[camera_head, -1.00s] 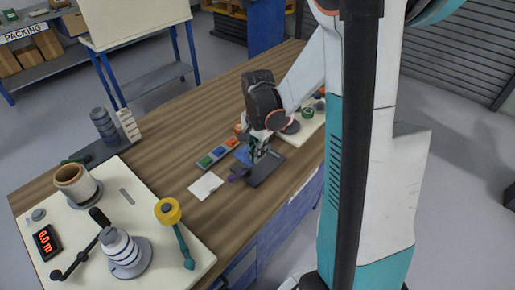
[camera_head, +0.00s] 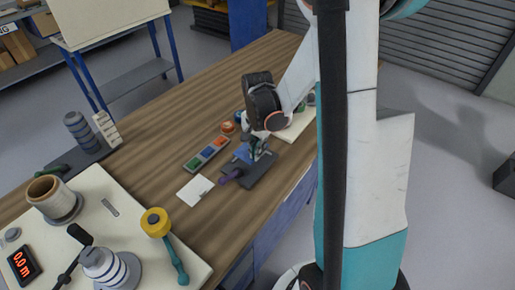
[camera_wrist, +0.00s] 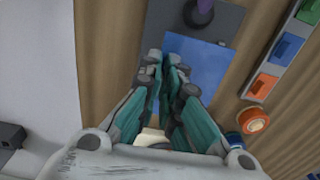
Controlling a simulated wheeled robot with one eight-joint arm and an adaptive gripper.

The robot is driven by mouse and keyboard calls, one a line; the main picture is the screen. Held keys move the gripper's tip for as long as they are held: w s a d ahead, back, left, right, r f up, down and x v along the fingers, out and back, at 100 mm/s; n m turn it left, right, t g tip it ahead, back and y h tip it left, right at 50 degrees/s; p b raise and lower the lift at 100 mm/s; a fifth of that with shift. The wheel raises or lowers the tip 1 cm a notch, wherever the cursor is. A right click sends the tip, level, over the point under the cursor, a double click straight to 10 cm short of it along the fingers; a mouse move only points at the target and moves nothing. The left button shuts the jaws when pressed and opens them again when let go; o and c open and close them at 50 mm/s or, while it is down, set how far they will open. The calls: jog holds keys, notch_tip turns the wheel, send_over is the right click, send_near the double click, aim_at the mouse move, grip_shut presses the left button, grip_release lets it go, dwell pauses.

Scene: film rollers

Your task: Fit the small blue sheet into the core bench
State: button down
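The small blue sheet (camera_wrist: 205,65) is flat and square in the wrist view. It overlaps a dark grey flat base with a purple knob (camera_wrist: 200,12), which I take to be the core bench (camera_wrist: 228,22). In the head view the blue sheet (camera_head: 242,153) shows at the left corner of the dark base (camera_head: 262,170). My gripper (camera_wrist: 163,62) has its fingertips close together over the sheet's left edge and appears shut on it. In the head view my gripper (camera_head: 258,150) is low over the dark base. The fingers hide part of the sheet; whether it touches the base is unclear.
A tray with green, blue and orange pieces (camera_head: 206,153) lies left of the base, with an orange roll (camera_wrist: 253,121) near its end. A white card (camera_head: 195,189) lies in front. A cream board (camera_head: 110,200) with rollers stands left.

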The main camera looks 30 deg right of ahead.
aim_at(257, 167)
jog(key=shift+f+b, duration=1.85)
jog(key=shift+f, duration=0.85)
jog(key=shift+f+b, duration=0.1)
jog(key=shift+b, duration=0.2)
jog(key=c, duration=1.3)
grip_release()
jog(key=shift+r+p, duration=2.4)
jog(key=shift+r, duration=1.1)
